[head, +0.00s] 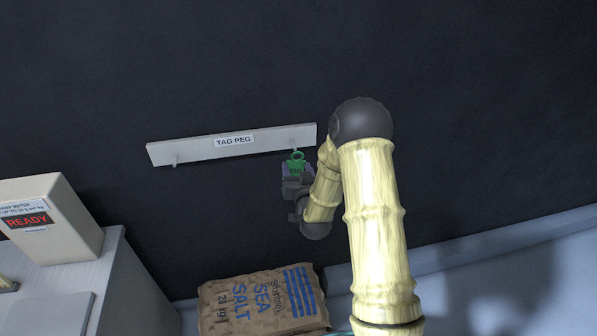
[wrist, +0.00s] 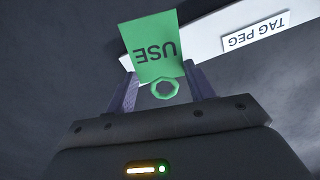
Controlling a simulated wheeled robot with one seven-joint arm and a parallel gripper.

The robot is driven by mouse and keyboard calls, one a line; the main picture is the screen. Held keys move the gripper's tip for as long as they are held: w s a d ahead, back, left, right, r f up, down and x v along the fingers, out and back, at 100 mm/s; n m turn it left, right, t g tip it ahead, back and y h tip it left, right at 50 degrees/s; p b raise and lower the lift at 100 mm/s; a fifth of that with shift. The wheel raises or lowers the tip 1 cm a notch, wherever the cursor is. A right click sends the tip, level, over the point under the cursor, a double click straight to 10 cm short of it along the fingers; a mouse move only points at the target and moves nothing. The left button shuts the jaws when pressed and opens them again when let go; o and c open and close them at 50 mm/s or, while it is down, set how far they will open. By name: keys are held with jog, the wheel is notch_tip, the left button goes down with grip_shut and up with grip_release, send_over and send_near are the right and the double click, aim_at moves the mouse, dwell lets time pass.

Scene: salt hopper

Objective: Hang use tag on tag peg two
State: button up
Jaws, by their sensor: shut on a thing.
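The green use tag (head: 296,167) is held in my gripper (head: 293,176), just under the right end of the tag peg board (head: 190,150). Its ring points up in the head view. In the wrist view the tag (wrist: 152,45) shows USE upside down, and its ring (wrist: 165,89) sits between the two fingers. A small peg (head: 176,161) sticks out below the left part of the board and is bare.
A beige meter box with a READY display (head: 28,219) stands on a grey cabinet (head: 113,285) at the left. A brown sea salt sack (head: 225,315) lies below the board. The dark wall around the board is clear.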

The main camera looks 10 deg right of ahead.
jog(key=shift+w+f+p, duration=0.15)
jog(key=shift+w+p, duration=0.5)
jog(key=shift+w, duration=1.8)
jog(key=shift+w+f+b, duration=0.55)
jog(key=shift+w+b, duration=0.05)
jog(key=shift+b, duration=0.5)
jog(key=o, duration=1)
jog(key=shift+o, duration=0.2)
jog(key=p, duration=0.1)
send_near(296, 165)
jog(key=s, duration=0.4)
jog(key=shift+f, duration=0.35)
